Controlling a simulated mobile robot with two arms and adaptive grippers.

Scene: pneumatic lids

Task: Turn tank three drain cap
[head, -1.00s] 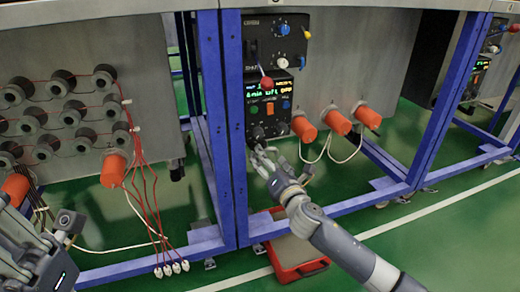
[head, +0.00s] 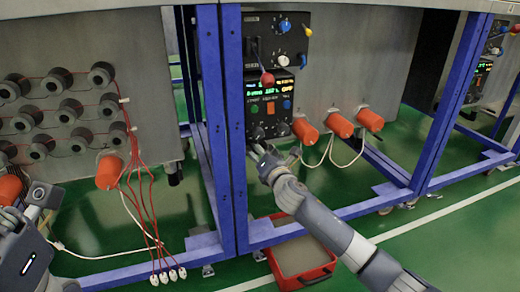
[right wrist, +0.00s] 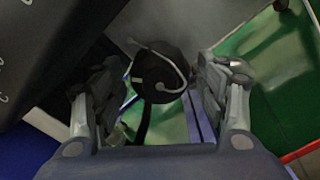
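In the right wrist view a dark round cap-like part (right wrist: 158,72) with a thin grey curved bar or wire across it lies between the fingers. I cannot tell whether it is the tank three drain cap. My right gripper (right wrist: 160,95) is open around its sides, with gaps showing. In the head view my right gripper (head: 268,155) is just below the black control panel (head: 268,105), left of an orange cylinder (head: 306,132); the dark part is hidden there. My left gripper (head: 38,200) is at the lower left edge, partly cut off, its fingers unclear.
More orange cylinders (head: 339,125) with white cables stick out to the right. Blue frame posts (head: 232,130) stand close left of the right gripper. A red tray (head: 325,270) sits on the green floor below the right arm. Red wires (head: 135,150) hang at left.

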